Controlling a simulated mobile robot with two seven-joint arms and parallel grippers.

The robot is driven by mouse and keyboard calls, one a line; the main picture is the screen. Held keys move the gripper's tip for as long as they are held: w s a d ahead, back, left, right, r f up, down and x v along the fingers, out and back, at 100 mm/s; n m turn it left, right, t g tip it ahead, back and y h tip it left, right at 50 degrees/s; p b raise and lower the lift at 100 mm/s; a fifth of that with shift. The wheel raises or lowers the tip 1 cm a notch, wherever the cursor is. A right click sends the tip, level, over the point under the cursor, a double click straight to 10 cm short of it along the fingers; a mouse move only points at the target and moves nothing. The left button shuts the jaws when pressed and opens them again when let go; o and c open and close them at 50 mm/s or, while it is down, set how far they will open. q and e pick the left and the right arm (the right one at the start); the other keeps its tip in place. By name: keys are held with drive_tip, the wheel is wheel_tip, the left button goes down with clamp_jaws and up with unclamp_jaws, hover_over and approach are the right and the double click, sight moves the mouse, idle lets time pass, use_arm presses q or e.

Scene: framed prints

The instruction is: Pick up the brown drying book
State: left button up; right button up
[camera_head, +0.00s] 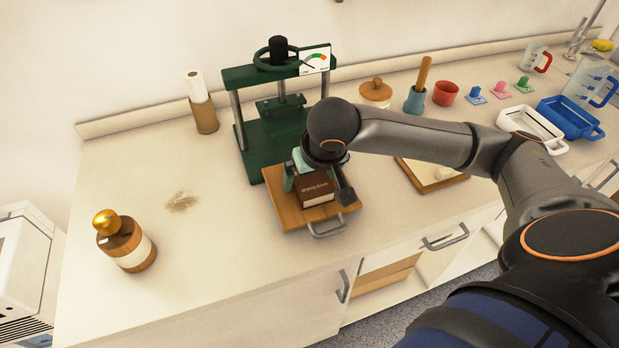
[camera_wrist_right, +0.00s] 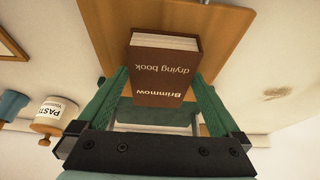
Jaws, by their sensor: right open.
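The brown drying book (camera_head: 316,189) lies on a wooden board (camera_head: 288,213) with a metal handle, in front of the green press. In the right wrist view the book (camera_wrist_right: 165,70) shows its brown cover, lettering and pale page edge. My right gripper (camera_head: 318,186) is above the board, at the book. Its green fingers (camera_wrist_right: 158,100) are apart, one towards each side of the book. I cannot tell whether they touch it. The wrist hides part of the book from the head camera. My left gripper is not in view.
The green press (camera_head: 262,150) stands close behind the board. A brown bottle with a gold top (camera_head: 126,241) stands at the left. A framed tray (camera_head: 432,174) lies right of the board, partly behind my arm. The counter left of the board is mostly clear.

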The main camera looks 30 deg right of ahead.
drive_tip(key=c, duration=1.5)
